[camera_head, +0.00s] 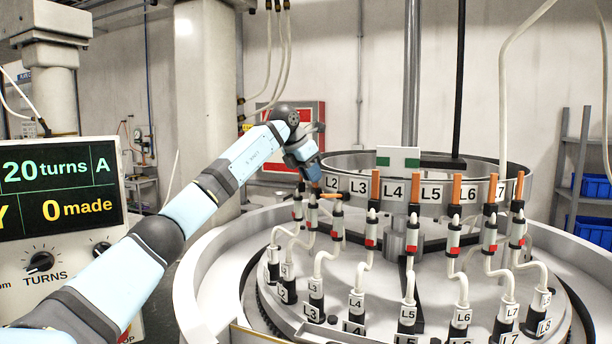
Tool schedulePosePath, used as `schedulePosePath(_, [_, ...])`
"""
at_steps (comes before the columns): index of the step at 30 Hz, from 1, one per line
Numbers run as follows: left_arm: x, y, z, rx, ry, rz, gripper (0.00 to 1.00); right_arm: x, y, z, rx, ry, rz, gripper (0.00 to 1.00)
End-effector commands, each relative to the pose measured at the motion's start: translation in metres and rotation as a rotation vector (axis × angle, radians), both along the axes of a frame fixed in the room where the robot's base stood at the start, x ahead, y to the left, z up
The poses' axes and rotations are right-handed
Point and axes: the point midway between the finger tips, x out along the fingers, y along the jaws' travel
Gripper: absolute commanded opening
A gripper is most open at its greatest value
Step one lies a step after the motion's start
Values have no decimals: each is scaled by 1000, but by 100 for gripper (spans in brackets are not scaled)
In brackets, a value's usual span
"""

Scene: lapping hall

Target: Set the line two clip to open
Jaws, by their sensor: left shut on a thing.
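The line two clip (311,217) is a white and black hose clip with a red mark, on the ring at the left of the row. My left gripper (314,182) comes down from above and is shut on its orange lever; the fingers hide most of that lever, so its angle cannot be told. Just right of it, an orange lever (333,196) lies about level by the line three clip (337,224). The line one clip (298,207) stands close on the left, partly hidden at its top. My right gripper is not in view.
Several more clips with upright orange levers, such as the line four clip (372,228), curve to the right. White hoses run below them to labelled black sockets. A display panel (60,190) stands at the left and a shelf with blue bins (592,186) at the right.

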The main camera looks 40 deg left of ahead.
Motion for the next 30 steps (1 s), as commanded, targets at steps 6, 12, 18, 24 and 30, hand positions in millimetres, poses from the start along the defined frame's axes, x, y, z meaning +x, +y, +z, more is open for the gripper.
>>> schedulePosePath(6, [6,-2,2,28,109,0,0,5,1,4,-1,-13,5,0])
schedulePosePath(12, [8,-2,1,43,162,1,0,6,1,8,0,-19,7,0])
schedulePosePath(18, [9,-2,1,48,179,0,0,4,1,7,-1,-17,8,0])
schedulePosePath(24, [9,-2,1,48,179,0,0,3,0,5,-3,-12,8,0])
schedulePosePath(30, [9,-2,1,48,179,0,37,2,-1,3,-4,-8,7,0])
